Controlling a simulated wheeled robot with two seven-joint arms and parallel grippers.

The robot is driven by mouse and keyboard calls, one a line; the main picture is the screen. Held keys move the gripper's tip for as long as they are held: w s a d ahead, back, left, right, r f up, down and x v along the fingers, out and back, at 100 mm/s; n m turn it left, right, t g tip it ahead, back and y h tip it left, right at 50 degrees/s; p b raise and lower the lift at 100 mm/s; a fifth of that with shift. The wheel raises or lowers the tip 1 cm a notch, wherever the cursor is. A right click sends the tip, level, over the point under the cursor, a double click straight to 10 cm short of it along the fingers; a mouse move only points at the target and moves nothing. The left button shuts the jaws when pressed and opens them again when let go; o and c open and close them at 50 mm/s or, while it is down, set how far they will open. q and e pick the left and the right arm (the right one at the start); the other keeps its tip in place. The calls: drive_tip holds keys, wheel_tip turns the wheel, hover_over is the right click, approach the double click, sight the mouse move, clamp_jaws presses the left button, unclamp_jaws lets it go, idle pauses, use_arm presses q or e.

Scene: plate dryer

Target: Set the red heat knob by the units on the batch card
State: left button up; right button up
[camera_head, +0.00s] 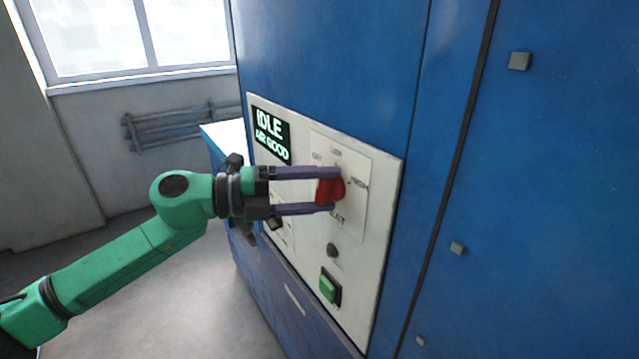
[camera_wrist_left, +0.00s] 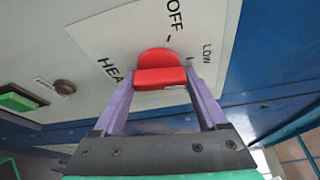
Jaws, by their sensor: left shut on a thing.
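The red heat knob (camera_head: 329,188) sits on a white dial plate (camera_head: 352,215) on the control panel. My left gripper (camera_head: 337,190) reaches in from the left, its two purple fingers shut on the knob, one above and one below in the head view. In the left wrist view the knob (camera_wrist_left: 160,70) lies between the fingertips (camera_wrist_left: 160,82); the words OFF, LOW and part of HEAT show around it. In the head view the dial's small labels are only partly readable. No batch card can be made out. My right gripper is not in view.
The display (camera_head: 271,136) reads IDLE, AIR GOOD. Below the knob are a small dark round button (camera_head: 332,250) and a green button (camera_head: 328,287). Blue cabinet doors (camera_head: 540,180) stand to the right. A wall rack (camera_head: 170,124) and open floor lie left.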

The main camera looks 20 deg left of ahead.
use_arm(q)
drive_tip(key=m+y+p, duration=0.1)
drive_tip(key=m+y, duration=0.1)
drive_tip(key=m, duration=0.2)
drive_tip(key=shift+m+p, duration=0.3)
drive_tip(key=shift+f+m+t+y+p, duration=0.1)
drive_tip(key=shift+m+t+y+p, duration=0.25)
drive_tip(key=shift+m+y, duration=1)
drive_tip(key=shift+m, duration=0.25)
drive_tip(key=o, duration=1.3)
drive_tip(key=b+v, duration=1.3)
drive_tip(key=v, duration=0.1)
drive_tip(key=shift+s+a, duration=0.2)
drive_tip(key=shift+a, duration=0.15)
